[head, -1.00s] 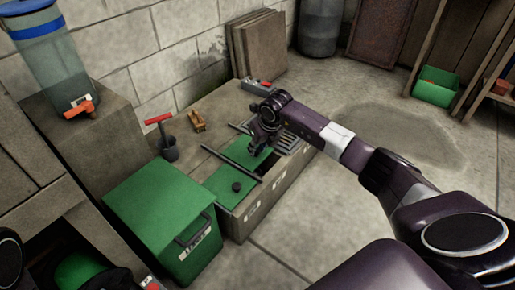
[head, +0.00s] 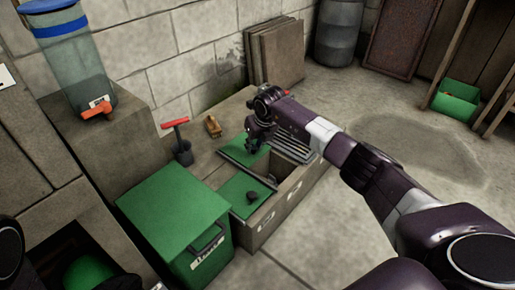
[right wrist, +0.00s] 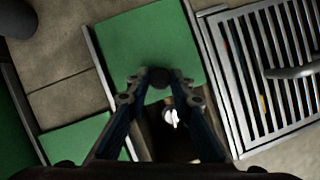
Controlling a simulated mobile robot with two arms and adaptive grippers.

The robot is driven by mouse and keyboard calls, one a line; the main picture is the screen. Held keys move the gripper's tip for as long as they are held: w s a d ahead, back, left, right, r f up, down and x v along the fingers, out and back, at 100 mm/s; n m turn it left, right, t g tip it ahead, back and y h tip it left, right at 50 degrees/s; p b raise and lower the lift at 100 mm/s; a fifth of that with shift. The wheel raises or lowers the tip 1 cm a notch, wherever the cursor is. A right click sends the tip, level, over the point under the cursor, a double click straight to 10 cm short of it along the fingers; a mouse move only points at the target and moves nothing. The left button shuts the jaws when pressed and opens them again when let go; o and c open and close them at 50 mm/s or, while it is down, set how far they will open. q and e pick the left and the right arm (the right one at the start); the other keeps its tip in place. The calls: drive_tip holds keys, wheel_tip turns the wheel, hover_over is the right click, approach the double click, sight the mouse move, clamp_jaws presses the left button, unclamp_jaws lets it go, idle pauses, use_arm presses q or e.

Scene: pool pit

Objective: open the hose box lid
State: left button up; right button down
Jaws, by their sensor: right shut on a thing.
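A long low stone-coloured box (head: 262,232) stands by the wall, with two flat green lids lying between dark rails. The far green lid (head: 240,150) has my right gripper (head: 253,150) over it. In the right wrist view this lid (right wrist: 150,38) fills the top middle, and my right gripper (right wrist: 160,84) is shut on its black knob (right wrist: 158,77). A dark opening (right wrist: 172,142) shows beside the lid, with a small white thing inside. The near green lid (head: 240,193) has its own black knob and lies flat. My left gripper is out of view.
A metal grate (head: 290,148) lies beside the opening. A green bin (head: 178,220) with a handle stands at the near left. A red-handled tool in a dark cup (head: 182,150) and a wooden item (head: 213,127) are behind. Open floor lies to the right.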

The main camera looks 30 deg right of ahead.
drive_tip(key=c, duration=1.7)
unclamp_jaws()
drive_tip(key=v, duration=1.2)
